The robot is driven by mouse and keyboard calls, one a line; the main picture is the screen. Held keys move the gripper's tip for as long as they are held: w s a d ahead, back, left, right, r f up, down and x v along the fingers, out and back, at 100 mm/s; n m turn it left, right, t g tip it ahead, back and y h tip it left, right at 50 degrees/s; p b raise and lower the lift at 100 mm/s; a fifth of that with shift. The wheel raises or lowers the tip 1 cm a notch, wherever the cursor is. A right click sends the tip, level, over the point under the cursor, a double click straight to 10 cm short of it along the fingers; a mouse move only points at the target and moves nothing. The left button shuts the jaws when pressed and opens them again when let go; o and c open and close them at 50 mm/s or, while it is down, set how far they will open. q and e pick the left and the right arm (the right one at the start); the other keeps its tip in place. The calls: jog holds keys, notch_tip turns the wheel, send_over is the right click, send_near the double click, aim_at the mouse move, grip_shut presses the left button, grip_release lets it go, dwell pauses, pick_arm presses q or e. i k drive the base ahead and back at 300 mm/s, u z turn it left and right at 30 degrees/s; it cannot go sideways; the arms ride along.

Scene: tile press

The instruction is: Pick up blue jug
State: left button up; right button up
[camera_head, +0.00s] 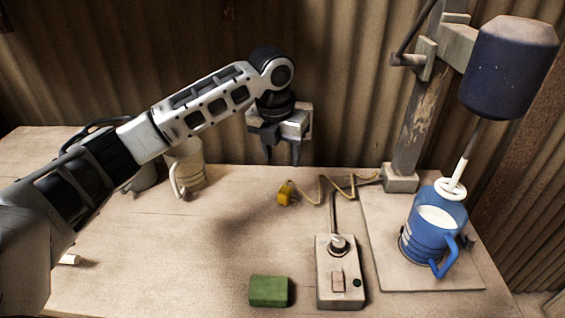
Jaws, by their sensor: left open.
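The blue jug (430,240) stands upright at the right, on the base board of a stand. It holds a white liquid, and its handle points toward the front right. A white ring-shaped whisk (451,188) on a rod hangs just above or at the jug's rim; I cannot tell whether it touches. My left gripper (282,153) is open and empty, pointing down above the back middle of the table. It is well to the left of the jug and apart from it. My right gripper does not show.
The stand's post (412,135) and dark blue motor head (507,70) rise behind and above the jug. A grey switch box (340,285), a green block (268,291) and a yellow plug (286,194) with cord lie mid-table. A pale mug (187,172) stands back left.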

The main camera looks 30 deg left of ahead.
aim_at(434, 221)
jog(key=k, duration=1)
